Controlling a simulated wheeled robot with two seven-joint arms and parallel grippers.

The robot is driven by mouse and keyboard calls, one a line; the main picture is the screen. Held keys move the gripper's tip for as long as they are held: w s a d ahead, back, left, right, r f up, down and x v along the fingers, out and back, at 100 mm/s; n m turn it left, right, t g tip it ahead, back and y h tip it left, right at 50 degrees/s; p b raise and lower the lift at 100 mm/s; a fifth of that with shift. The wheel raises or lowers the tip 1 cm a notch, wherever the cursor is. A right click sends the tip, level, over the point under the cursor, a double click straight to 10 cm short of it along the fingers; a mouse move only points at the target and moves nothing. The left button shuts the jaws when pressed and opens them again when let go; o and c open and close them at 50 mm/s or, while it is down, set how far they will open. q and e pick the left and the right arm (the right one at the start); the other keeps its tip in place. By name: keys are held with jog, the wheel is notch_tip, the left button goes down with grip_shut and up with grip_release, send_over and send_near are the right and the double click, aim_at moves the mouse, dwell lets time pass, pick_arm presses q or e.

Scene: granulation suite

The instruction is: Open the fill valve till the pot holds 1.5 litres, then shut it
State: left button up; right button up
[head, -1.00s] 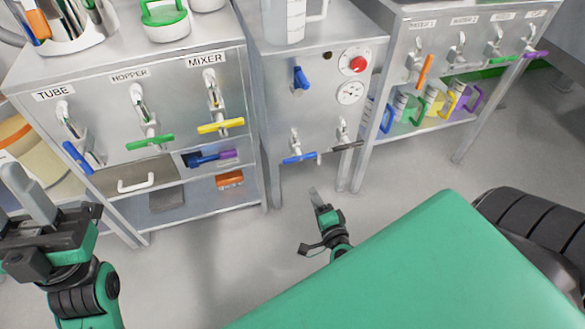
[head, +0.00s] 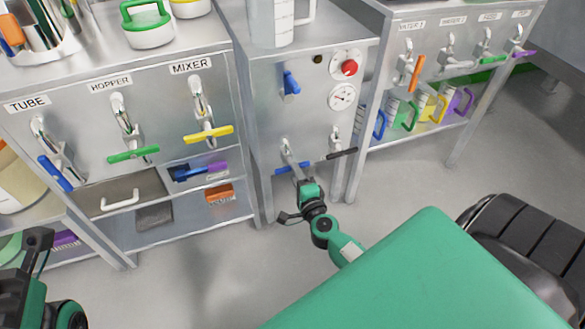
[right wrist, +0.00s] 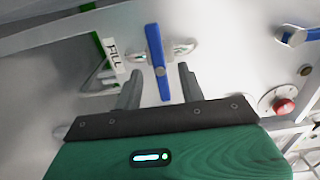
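The fill valve is a tap with a blue bar handle (head: 291,168), low on the front of the middle steel cabinet. In the right wrist view the blue handle (right wrist: 154,48) stands beside a FILL label (right wrist: 112,50). My right gripper (right wrist: 160,70) is open, its two fingers apart on either side of the handle's near end, with gaps visible. In the head view my right gripper (head: 303,178) is just below the handle. A clear graduated pot (head: 270,22) stands on the cabinet top, cut off by the frame; its level is unclear. My left gripper (head: 36,245) is at the lower left edge, partly cut off.
A black-handled tap (head: 341,153) is right of the fill valve. Above are a blue lever (head: 290,83), red knob (head: 348,68) and gauge (head: 342,97). A cabinet with TUBE, HOPPER and MIXER taps (head: 207,132) stands left; another rack (head: 430,60) stands right.

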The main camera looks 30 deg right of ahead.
jog(key=shift+x, duration=1.8)
jog(key=shift+c, duration=0.2)
grip_shut()
